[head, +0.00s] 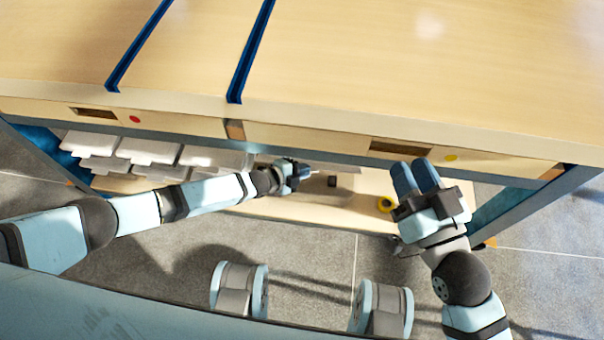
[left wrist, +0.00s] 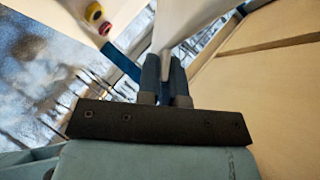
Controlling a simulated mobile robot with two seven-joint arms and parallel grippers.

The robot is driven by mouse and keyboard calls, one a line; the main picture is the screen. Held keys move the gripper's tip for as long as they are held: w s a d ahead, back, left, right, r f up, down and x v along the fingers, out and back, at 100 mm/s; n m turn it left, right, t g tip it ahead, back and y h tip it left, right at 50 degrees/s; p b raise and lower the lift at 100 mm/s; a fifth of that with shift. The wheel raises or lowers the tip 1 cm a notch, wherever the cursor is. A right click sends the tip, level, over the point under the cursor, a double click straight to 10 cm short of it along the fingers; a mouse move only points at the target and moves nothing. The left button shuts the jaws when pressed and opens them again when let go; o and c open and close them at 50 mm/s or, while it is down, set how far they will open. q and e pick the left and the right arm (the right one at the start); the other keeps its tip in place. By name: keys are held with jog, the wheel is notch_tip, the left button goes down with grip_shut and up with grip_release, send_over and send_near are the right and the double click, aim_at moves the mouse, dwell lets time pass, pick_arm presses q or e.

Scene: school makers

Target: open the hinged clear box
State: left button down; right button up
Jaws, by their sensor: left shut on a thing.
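My left gripper (head: 297,170) reaches under the workbench to the lower shelf. In the left wrist view its fingers (left wrist: 165,77) are shut on the edge of a pale, translucent piece (left wrist: 185,22), which looks like part of the clear box. Most of that box is out of the wrist view, and in the head view my gripper and the bench edge hide it. My right gripper (head: 414,172) is in front of the bench's right drawer, its two blue fingers close together with nothing seen between them.
Several pale bins (head: 150,150) fill the left of the lower shelf (head: 345,208). The bench top (head: 400,60) overhangs the shelf.

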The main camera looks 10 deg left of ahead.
pick_arm(q)
jog(key=shift+w+r, duration=0.15)
jog(key=shift+r, duration=0.05)
pick_arm(e)
jog(key=shift+d+f, duration=0.1)
jog(key=shift+f, duration=0.15)
pick_arm(q)
jog(key=c, duration=1.3)
grip_release()
